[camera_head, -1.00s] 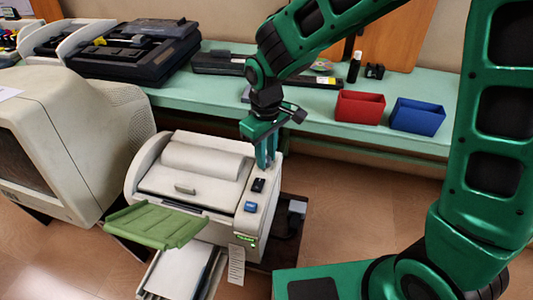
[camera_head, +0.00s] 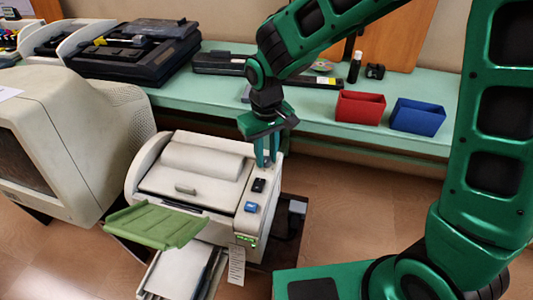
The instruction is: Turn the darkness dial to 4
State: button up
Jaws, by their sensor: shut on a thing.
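The white copier (camera_head: 200,173) stands at the centre, with a control strip along its right side. My gripper (camera_head: 266,162) points down at the back end of that strip, its fingers shut on what appears to be the darkness dial. The dial is hidden by the fingers, so its number and pointer cannot be read. A black switch (camera_head: 258,185) and a blue button (camera_head: 250,206) sit on the strip in front of my gripper. A small green lit display (camera_head: 246,240) is on the copier's front.
A green tray (camera_head: 155,224) sticks out at the copier's front left, and a paper tag (camera_head: 236,265) hangs in front. A beige monitor (camera_head: 75,140) stands close on the left. The green bench (camera_head: 320,108) behind holds a red bin (camera_head: 360,106) and a blue bin (camera_head: 417,116).

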aim_at(266, 158)
jog(key=shift+w+r, duration=0.1)
jog(key=shift+w, duration=0.15)
jog(key=o, duration=0.9)
jog(key=shift+o, duration=0.8)
jog(key=shift+s, duration=0.1)
notch_tip(266, 158, up, 11)
jog(key=shift+f, duration=0.2)
